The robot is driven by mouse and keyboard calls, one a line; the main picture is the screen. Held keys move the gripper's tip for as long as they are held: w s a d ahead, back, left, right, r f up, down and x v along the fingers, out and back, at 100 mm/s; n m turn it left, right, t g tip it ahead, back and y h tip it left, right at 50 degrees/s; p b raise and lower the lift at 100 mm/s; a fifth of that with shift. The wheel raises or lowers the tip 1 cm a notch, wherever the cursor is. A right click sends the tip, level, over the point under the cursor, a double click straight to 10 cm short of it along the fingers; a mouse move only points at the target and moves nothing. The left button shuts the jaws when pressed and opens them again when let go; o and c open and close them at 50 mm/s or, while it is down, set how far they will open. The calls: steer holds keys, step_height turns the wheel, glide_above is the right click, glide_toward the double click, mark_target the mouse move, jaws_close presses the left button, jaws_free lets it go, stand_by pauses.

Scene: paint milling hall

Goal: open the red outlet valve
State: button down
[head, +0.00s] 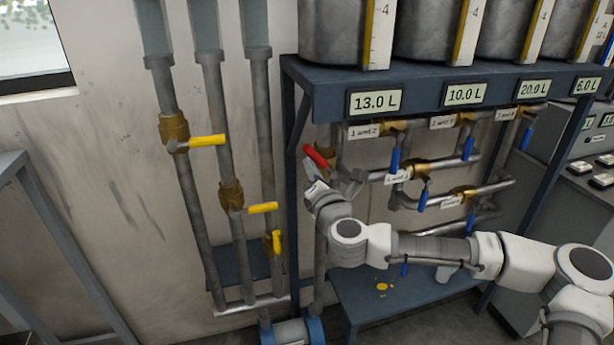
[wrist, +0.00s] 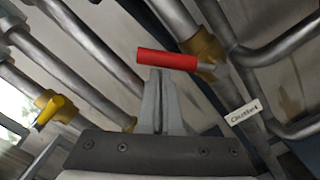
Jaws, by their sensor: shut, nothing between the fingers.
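The red outlet valve handle (head: 316,156) is a short red lever on a brass valve body (head: 327,160), left of the blue-handled valves. In the wrist view the red handle (wrist: 167,59) lies nearly level across the picture, its right end joined to the brass body (wrist: 204,48) on a grey pipe. A tag reading "Outlet" (wrist: 242,113) is beside that pipe. My gripper (head: 309,167) is at the handle in the head view. In the wrist view its fingers (wrist: 160,72) are together, with tips at the handle's lower edge. I cannot tell whether they touch it.
Several blue-handled valves (head: 394,160) and pipes are right of the red valve, under the tank shelf (head: 420,97). Yellow-handled valves (head: 207,141) sit on upright pipes to the left. A blue frame post (head: 292,170) stands close to the red valve.

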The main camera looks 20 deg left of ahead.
steer(key=shift+w+d+r+m, duration=0.3)
steer(key=shift+d+r+m, duration=0.15)
steer(key=shift+r, duration=0.15)
steer(key=shift+w+d+r+m+p, duration=0.2)
steer(key=shift+w+d+r+m, duration=0.25)
steer(key=shift+d+m, duration=0.2)
steer(key=shift+w+d+r+m+p, duration=0.2)
steer(key=shift+w+d+r+m, duration=0.15)
steer(key=shift+d+r+m, duration=0.25)
steer(key=shift+d+f, duration=0.1)
